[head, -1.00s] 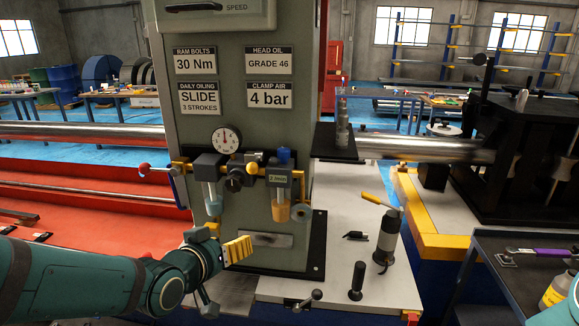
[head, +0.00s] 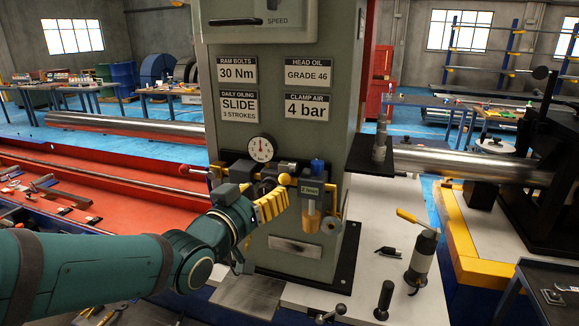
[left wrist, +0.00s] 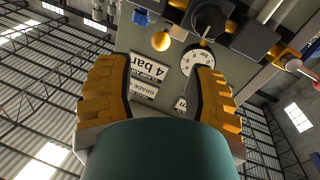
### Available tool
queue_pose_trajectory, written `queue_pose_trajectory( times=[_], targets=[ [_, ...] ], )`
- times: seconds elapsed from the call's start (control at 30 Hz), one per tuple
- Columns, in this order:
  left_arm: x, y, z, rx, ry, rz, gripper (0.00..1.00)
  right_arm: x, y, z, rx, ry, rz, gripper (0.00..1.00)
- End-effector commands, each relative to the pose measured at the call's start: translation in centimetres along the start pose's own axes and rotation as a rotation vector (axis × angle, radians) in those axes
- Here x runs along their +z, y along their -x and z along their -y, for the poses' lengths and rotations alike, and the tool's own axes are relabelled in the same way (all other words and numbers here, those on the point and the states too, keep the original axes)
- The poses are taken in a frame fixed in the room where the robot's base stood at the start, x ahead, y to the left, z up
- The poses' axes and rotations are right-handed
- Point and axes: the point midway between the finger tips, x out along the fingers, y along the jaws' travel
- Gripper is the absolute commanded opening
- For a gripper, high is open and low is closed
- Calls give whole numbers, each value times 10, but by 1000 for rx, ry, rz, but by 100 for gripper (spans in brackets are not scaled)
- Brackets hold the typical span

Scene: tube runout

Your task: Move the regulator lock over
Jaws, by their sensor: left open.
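The air unit on the grey-green machine column carries a pressure gauge (head: 261,149), a black regulator knob and a small yellow ball (head: 284,178), which looks like the regulator lock's tip. In the left wrist view the yellow ball (left wrist: 160,41) stands to the left of the black regulator knob (left wrist: 208,20). My left gripper (head: 272,204) is open, with yellow ribbed fingers just below and in front of the unit. In the wrist view its fingers (left wrist: 163,75) spread with nothing between them; I see no contact. The gripper hides part of the unit's lower left. My right gripper is out of view.
A red-ball lever (head: 185,170) sticks out left of the unit. An orange-filled bowl (head: 311,215) hangs right of my gripper. A grey bottle with a yellow handle (head: 423,255) and a black knob lever (head: 385,298) stand on the white table at right.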

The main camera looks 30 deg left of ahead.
Motion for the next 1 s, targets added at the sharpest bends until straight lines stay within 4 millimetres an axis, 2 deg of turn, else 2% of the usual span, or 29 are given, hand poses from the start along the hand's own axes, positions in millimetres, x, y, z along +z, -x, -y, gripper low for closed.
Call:
queue_pose_trajectory(
  times=[0.13,0.5,0.7,1.0],
  targets=[
    [1,-21,0,-1,2,4,54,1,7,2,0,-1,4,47],
    [2,-82,1,0,1,1,54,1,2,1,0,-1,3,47],
    [2,-97,1,-1,1,1,54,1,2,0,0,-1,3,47],
    [2,-99,0,-1,1,0,54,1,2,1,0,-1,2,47]
  ],
)
